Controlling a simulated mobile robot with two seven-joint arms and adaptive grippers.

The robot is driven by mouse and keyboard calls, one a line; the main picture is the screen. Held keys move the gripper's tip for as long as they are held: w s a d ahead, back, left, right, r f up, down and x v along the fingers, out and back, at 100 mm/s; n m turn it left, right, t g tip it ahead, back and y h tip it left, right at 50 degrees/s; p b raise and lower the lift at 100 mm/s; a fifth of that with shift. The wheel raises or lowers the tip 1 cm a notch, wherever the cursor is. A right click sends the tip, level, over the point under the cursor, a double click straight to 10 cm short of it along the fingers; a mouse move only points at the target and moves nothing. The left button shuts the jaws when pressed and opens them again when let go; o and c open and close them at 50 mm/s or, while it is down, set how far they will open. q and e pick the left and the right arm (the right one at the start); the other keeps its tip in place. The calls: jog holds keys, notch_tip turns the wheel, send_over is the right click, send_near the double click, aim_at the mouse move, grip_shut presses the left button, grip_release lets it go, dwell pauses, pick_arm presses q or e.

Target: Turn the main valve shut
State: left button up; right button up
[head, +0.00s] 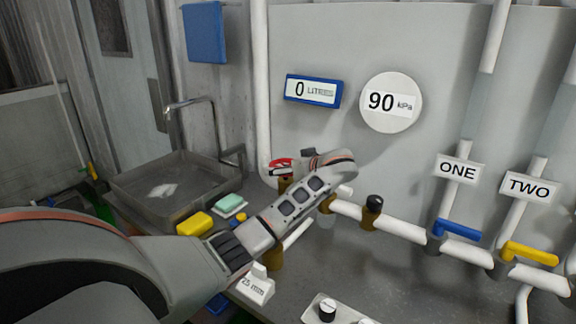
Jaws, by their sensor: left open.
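The main valve seems to be the red handle (281,164) at the foot of the tall white pipe, mostly hidden behind my left arm. My left arm reaches in from the left, and its wrist bends back toward the red handle. My left gripper (287,172) is open beside the handle, largely hidden by its own wrist. I cannot tell whether it touches the handle. The round gauge (391,102) reads 90 kPa. The blue meter (313,91) reads 0 litres. My right gripper is out of view.
A white pipe (398,228) runs right along the bench to a blue lever (457,229) under sign ONE and a yellow lever (530,253) under sign TWO. A black-capped fitting (374,205) stands on it. A sink (165,193), yellow block (195,224) and green sponge (229,202) are left.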

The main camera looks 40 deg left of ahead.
pick_arm(q)
jog(key=c, duration=1.1)
jog(key=shift+d+f+m+t, duration=0.1)
jog(key=shift+f+m+t, duration=0.05)
jog(key=shift+m+t, duration=0.35)
jog(key=shift+s+m+t+h, duration=0.2)
jog(key=shift+m+t+h, duration=0.4)
jog(key=shift+m+t, duration=0.2)
jog(key=m+t+h, duration=0.2)
jog(key=m+t, duration=0.1)
jog(key=shift+s+a, duration=0.2)
jog(key=shift+a, duration=0.1)
jog(key=shift+a+m+t+h, duration=0.15)
jog(key=shift+m+t+h, duration=1.05)
jog(key=shift+m+h, duration=0.6)
